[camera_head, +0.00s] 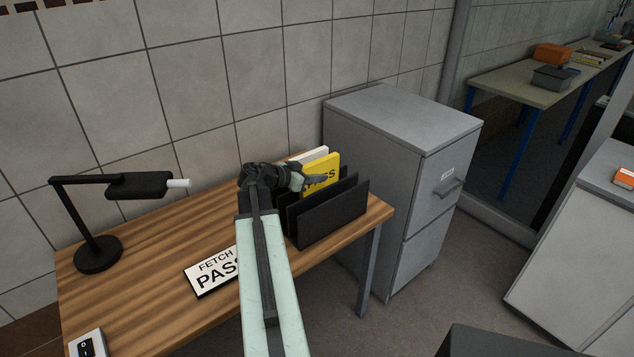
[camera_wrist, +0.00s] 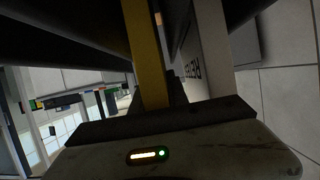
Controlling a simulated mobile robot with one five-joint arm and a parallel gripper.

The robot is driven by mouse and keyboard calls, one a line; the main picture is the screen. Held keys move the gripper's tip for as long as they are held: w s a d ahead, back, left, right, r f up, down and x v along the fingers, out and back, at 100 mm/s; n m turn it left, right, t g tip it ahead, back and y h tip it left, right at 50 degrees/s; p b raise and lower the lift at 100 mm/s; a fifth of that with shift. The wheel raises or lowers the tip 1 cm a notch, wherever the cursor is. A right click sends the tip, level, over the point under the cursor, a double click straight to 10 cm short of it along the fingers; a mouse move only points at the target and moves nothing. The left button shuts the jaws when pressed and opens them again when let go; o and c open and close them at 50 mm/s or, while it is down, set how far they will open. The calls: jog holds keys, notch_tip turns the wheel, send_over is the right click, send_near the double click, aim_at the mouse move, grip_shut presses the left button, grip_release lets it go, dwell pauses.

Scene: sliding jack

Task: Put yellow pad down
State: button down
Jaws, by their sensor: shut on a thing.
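The yellow pad (camera_head: 324,168) with dark lettering stands upright at the black desk rack (camera_head: 332,215), its lower part hidden behind the rack's front panel. My gripper (camera_head: 312,183) is shut on the yellow pad at its left side, above the rack. My arm and gripper hide part of the pad and the rack's left end. In the wrist view the yellow pad (camera_wrist: 147,55) shows edge-on, with a white lettered pad (camera_wrist: 216,38) beside it and a gap between. I cannot tell whether the pad touches the rack's bottom.
The rack stands at the right end of the wooden desk (camera_head: 150,245). A white sign (camera_head: 212,271) lies left of my arm. A black lamp (camera_head: 98,252) stands at the left, a switch box (camera_head: 88,344) at the front. A grey filing cabinet (camera_head: 375,150) stands right of the desk.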

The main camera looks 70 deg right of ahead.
jog(key=c, duration=1.3)
grip_release()
jog(key=p+v, duration=0.4)
jog(key=v, duration=0.8)
jog(key=shift+p, duration=0.3)
jog(key=shift+a, duration=0.1)
